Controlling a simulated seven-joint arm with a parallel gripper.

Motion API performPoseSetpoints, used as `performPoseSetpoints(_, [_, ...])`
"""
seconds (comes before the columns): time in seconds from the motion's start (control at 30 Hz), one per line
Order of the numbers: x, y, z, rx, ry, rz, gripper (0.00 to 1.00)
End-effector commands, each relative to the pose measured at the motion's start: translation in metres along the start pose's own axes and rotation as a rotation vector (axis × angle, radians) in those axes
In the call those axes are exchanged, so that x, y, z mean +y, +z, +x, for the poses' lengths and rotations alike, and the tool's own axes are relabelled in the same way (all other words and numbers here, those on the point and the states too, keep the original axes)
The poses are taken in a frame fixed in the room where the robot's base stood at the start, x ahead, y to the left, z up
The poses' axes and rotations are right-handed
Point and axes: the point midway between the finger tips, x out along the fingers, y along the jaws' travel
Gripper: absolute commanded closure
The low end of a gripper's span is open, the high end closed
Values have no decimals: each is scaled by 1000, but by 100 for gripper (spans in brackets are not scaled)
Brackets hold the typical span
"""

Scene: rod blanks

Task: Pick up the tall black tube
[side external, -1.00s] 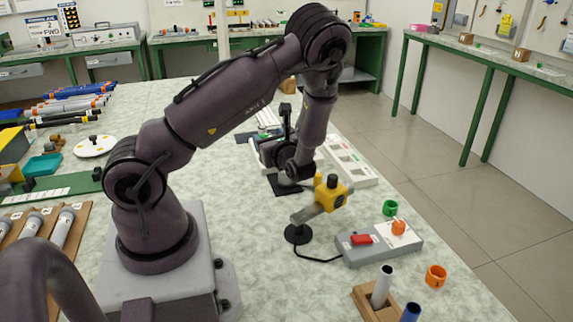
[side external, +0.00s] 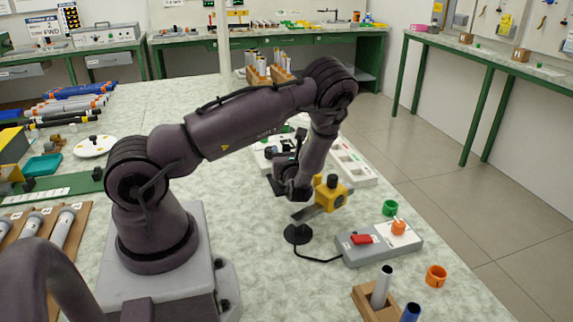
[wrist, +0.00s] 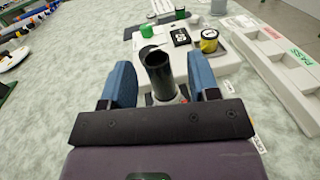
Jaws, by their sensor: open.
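A tall black tube (wrist: 157,72) with an open top stands in the middle of the wrist view, leaning a little in the picture. My gripper (wrist: 161,82) is open, with one blue finger on each side of the tube. A gap shows on both sides of the tube, so it is not clamped. In the side view my wrist hides the tube, and the fingers are hard to make out there.
A white fixture (wrist: 182,62) with a yellow-topped part (wrist: 208,40) stands just beyond the tube. A white sorting tray (wrist: 280,65) lies to the right. In the side view, a yellow clamp stand (side external: 331,193) and a grey switch box (side external: 378,243) are close to my wrist.

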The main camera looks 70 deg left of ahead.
Motion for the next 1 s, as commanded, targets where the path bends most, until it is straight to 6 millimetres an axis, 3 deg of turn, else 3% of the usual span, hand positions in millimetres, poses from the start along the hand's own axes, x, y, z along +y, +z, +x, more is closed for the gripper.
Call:
performPoseSetpoints(0.2, [0,0,29,0,1,0,45])
performPoseSetpoints(0.47, [0,0,32,0,0,1,45])
performPoseSetpoints(0.7, [0,0,31,0,0,1,98])
performPoseSetpoints(1.0, [0,2,31,-1,0,0,100])
